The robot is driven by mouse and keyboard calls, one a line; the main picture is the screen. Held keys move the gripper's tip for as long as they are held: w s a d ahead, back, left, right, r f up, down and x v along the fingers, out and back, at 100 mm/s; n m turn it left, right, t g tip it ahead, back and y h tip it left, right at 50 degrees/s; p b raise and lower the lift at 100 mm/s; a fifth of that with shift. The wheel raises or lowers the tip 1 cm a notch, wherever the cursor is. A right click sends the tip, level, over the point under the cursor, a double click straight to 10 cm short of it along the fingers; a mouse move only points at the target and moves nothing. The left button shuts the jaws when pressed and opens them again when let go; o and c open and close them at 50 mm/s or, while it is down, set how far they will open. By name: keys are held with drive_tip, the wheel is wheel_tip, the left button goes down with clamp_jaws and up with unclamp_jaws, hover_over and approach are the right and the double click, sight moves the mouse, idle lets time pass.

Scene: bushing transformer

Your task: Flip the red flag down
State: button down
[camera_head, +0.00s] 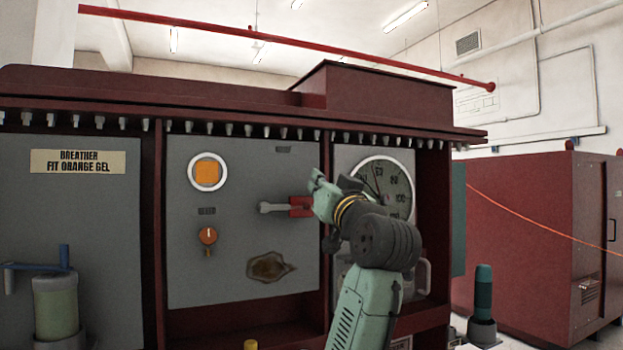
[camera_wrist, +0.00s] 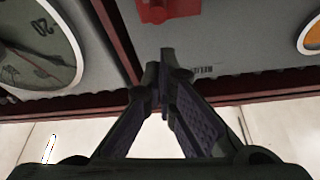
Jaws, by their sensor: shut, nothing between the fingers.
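The red flag (camera_head: 301,206) is a small red piece on the grey middle panel, with a grey lever-like part (camera_head: 268,207) extending from it to the left. In the head view my gripper (camera_head: 315,180) is just above and right of the flag, and the arm covers some of the area to its right. In the wrist view the red flag (camera_wrist: 170,10) shows at the top edge, partly cut off. My gripper (camera_wrist: 165,55) is shut and empty there, its fingertips apart from the flag in the picture. I cannot tell whether any part touches the panel.
A round dial gauge (camera_head: 388,187) sits right of the flag, partly behind my arm. An orange round window (camera_head: 207,173) and an orange knob (camera_head: 208,236) are to the left. A row of bolts (camera_head: 250,131) runs under the red top ledge.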

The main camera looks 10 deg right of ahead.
drive_tip(key=shift+w+d+f+m+h+b, duration=0.1)
drive_tip(key=shift+d+f+m+h+b, duration=0.2)
drive_tip(key=shift+f+m, duration=0.5)
drive_tip(key=shift+w+d+f+m+h+b, duration=0.1)
drive_tip(key=shift+d+f+m+h+b, duration=0.15)
drive_tip(key=shift+f+m, duration=0.5)
drive_tip(key=shift+a+f, duration=0.1)
